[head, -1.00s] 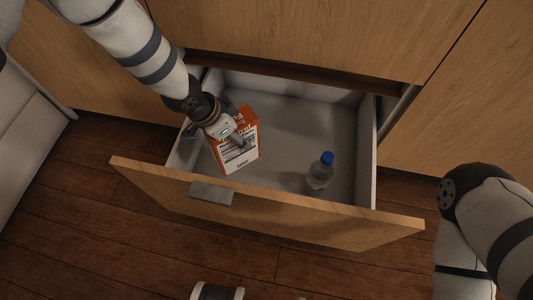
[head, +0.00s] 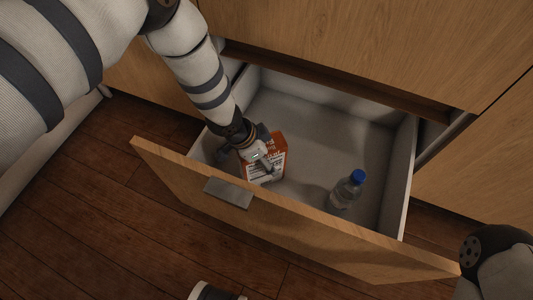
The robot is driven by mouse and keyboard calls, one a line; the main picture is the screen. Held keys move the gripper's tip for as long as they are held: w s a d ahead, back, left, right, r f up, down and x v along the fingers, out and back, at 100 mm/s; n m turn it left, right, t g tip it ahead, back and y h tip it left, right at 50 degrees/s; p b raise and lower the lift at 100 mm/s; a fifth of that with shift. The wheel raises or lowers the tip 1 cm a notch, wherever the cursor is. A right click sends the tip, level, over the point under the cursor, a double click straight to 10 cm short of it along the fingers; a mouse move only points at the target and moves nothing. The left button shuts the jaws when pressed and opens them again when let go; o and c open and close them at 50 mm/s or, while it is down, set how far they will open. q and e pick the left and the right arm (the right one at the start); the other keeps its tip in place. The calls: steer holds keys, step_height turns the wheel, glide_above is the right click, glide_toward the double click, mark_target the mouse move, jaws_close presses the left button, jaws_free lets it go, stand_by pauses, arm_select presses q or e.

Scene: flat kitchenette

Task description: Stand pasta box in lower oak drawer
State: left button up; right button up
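The orange and white pasta box (head: 278,147) is inside the open lower oak drawer (head: 300,232), near its front left, and looks roughly upright. My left gripper (head: 264,162) reaches down over the drawer's left side and is shut on the box, with a finger across its printed face. The gripper hides part of the box. The box's base is low behind the drawer front, and I cannot tell whether it touches the drawer floor. My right arm shows at the lower right, but its gripper is out of view.
A clear bottle with a blue cap (head: 348,188) stands in the drawer's front right. The drawer floor (head: 325,130) behind the box and bottle is clear. A metal handle (head: 229,192) is on the drawer front. Oak cabinet panels (head: 370,45) rise behind.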

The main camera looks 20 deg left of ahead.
arm_select(q)
steer(key=shift+r, duration=0.1)
steer(key=p+v, duration=0.5)
steer(key=v, duration=0.6)
steer(key=shift+r, duration=0.2)
steer(key=shift+s+a+r, duration=0.15)
steer(key=shift+a+r, duration=0.1)
steer(key=shift+r, duration=0.1)
arm_select(e)
steer(key=shift+t, duration=0.5)
steer(key=r, duration=0.1)
steer(key=w+r, duration=0.1)
steer(key=r, duration=0.2)
steer(key=shift+w, duration=0.4)
